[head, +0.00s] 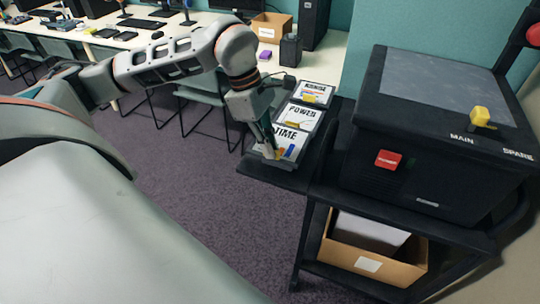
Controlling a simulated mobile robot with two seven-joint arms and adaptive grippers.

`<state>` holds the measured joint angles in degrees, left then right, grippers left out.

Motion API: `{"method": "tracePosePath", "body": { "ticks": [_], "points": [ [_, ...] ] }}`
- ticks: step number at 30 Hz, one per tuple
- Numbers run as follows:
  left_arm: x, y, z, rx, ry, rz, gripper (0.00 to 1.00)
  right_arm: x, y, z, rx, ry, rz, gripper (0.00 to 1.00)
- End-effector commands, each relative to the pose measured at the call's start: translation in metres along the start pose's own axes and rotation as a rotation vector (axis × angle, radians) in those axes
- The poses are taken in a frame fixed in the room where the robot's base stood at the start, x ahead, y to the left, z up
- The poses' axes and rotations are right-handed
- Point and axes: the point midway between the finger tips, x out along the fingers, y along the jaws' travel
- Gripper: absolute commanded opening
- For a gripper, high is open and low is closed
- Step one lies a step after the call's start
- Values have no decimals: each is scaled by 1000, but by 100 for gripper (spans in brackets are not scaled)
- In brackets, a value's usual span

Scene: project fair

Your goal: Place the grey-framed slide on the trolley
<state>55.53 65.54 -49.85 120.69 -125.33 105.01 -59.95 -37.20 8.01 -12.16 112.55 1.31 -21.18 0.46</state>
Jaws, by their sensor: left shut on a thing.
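Three slides lie in a row on the black side shelf of the trolley (317,190). The nearest, marked TIME (291,146), has a pale face with small coloured bars; its frame looks greyish. Behind it are the slide marked POWER (301,114) and a third slide (315,91) with a yellow mark. My left gripper (268,150) reaches down from above at the left edge of the TIME slide and is shut on it. The fingers hide part of that edge. I cannot tell whether the slide rests on the shelf or is slightly raised. My right gripper is not in view.
A black projector-like box (440,135) with a red button (388,159) and yellow knob (483,116) fills the trolley top. A cardboard box (375,262) sits on its lower shelf. Desks (190,22) with computers and chairs stand behind. The carpet (215,215) at left is clear.

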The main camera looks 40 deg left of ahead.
Motion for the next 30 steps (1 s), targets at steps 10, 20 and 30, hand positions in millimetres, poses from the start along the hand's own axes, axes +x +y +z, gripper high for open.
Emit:
{"method": "tracePosePath", "body": {
  "ticks": [10,20,30],
  "points": [
    [32,0,-10,0,0,0,0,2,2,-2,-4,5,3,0],
    [35,-1,-11,0,0,-1,17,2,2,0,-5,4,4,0],
    [34,-1,-10,0,0,-1,23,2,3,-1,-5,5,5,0]
  ]
}}
